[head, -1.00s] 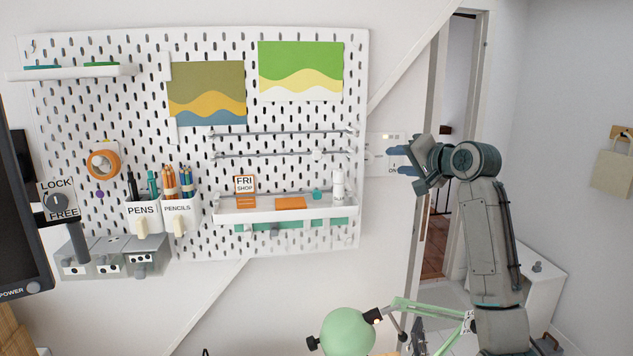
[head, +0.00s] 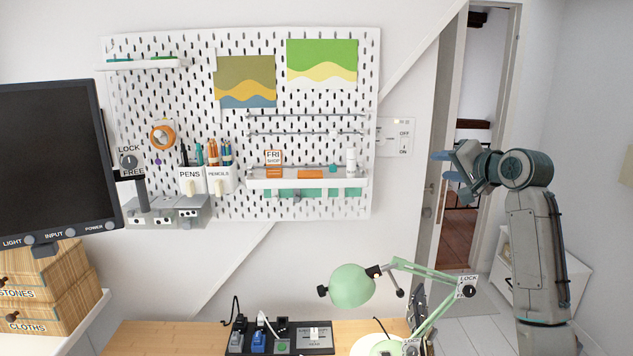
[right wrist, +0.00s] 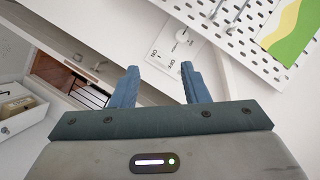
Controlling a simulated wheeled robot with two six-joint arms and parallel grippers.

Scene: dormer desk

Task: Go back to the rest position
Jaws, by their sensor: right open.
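My right gripper (head: 443,166) is raised at the right of the head view, in front of the open doorway. Its two blue fingers point left. In the right wrist view the fingers (right wrist: 158,85) are apart with nothing between them. Beyond their tips is the white wall panel with a knob and OFF and ON labels (right wrist: 176,45). The same wall panel (head: 395,138) shows left of the gripper in the head view, with a gap between them. My left gripper is not in view.
A white pegboard (head: 235,125) with a shelf and pen cups hangs on the wall. A green desk lamp (head: 352,286) and a power strip (head: 290,338) are on the wooden desk (head: 170,338). A monitor (head: 50,155) and wooden boxes (head: 45,290) stand at left. A doorway (head: 470,130) is behind my right arm.

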